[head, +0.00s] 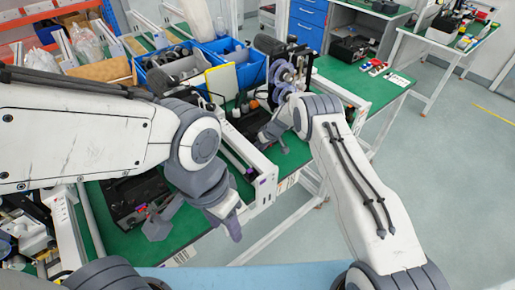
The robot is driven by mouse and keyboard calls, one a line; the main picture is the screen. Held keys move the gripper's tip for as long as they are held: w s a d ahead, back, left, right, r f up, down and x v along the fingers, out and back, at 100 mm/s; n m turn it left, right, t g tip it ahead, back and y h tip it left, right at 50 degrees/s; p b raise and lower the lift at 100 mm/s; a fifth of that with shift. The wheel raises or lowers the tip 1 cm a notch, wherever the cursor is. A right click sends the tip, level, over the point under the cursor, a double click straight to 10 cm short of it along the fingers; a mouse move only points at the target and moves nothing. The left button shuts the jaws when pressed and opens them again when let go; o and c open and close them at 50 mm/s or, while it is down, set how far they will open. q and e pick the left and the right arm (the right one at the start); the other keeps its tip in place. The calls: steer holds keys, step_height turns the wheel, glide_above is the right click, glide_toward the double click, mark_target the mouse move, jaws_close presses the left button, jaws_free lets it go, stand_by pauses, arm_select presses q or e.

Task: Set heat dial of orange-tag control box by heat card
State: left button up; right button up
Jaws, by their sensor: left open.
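My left gripper (196,226) is open, with its two fingers apart over the front of the green bench. A dark box (128,196) lies on the bench just left of it, partly hidden by my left arm. I cannot make out an orange tag, a dial or its setting on this box. My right gripper (268,131) is over the bench by the grey spools, small and partly hidden by its own wrist; its jaws are unclear. A small white card (398,79) lies at the right end of the far green bench top; its print is unreadable.
Grey spools (284,77) stand near my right gripper. Small red and blue pieces (372,66) lie near the card. A white rail (252,160) crosses the bench. Floor at right is clear.

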jaws_close()
steer(key=shift+f+b, duration=0.15)
steer(key=shift+b, duration=0.45)
steer(key=g+y+b, duration=0.1)
steer(key=b, duration=0.5)
steer(key=m+g+y+b, duration=0.1)
steer(key=y+b, duration=0.1)
steer(key=b, duration=0.5)
steer(key=g+y+b, duration=0.1)
steer(key=y+b, duration=0.1)
steer(key=b, duration=0.4)
steer(key=shift+w+d+f, duration=0.35)
steer(key=shift+d, duration=0.05)
steer(key=shift+r+m+y+b, duration=0.25)
steer(key=shift+m+y+b, duration=0.05)
steer(key=shift+b, duration=1.1)
jaws_free()
